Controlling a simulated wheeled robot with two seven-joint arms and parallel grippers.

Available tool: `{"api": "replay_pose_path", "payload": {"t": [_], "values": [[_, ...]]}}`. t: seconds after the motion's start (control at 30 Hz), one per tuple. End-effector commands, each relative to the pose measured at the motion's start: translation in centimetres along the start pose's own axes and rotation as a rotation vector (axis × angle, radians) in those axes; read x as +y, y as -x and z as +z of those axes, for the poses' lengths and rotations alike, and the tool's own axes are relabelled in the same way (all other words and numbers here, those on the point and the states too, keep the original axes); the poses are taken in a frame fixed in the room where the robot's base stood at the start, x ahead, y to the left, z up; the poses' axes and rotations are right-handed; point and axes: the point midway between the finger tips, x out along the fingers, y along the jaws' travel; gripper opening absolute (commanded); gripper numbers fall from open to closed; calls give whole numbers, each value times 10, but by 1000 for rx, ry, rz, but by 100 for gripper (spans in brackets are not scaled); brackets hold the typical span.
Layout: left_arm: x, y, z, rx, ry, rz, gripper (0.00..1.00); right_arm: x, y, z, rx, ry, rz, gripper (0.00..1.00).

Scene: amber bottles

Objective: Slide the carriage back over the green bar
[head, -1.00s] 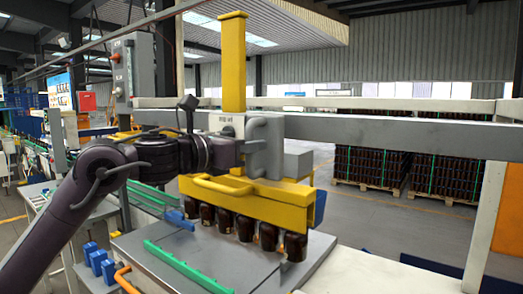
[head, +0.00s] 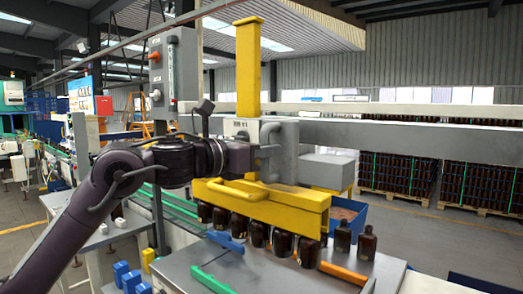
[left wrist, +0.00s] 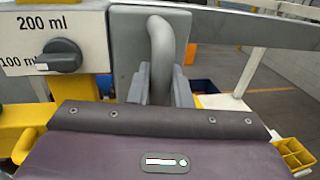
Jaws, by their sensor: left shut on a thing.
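The carriage (head: 262,196) is a yellow beam with a tall yellow post, at the grey rail. Several amber bottles (head: 282,243) hang or stand close under it; their tops are hidden. My left gripper (head: 262,152) is shut on its grey handle, which also shows between my fingers in the left wrist view (left wrist: 162,45). The green bar (head: 212,280) lies on the grey tabletop in front of and below the carriage's left part, nearer the camera. A blue bar (head: 226,242) lies behind it, and an orange bar (head: 343,273) lies to the right. My right gripper is not in view.
Two more bottles (head: 367,243) stand uncovered right of the carriage, by a blue bin (head: 348,212). The long grey rail (head: 400,137) runs across. A grey control box (head: 172,70) stands at left. Small blue blocks (head: 128,278) sit at the table's front left.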

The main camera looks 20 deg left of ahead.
Motion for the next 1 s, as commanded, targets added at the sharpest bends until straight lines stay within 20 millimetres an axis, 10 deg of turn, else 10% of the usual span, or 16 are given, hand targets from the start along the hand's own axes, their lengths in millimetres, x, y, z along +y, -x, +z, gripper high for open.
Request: {"api": "replay_pose_path", "payload": {"t": [0.33,0.37,0.5,1.0], "values": [[4,1,2,-4,0,11,0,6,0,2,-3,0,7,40],[4,1,3,-4,0,11,22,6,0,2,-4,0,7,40],[4,1,2,-3,0,9,37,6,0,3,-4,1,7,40],[4,31,-4,-2,-5,9,37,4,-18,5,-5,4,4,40]]}}
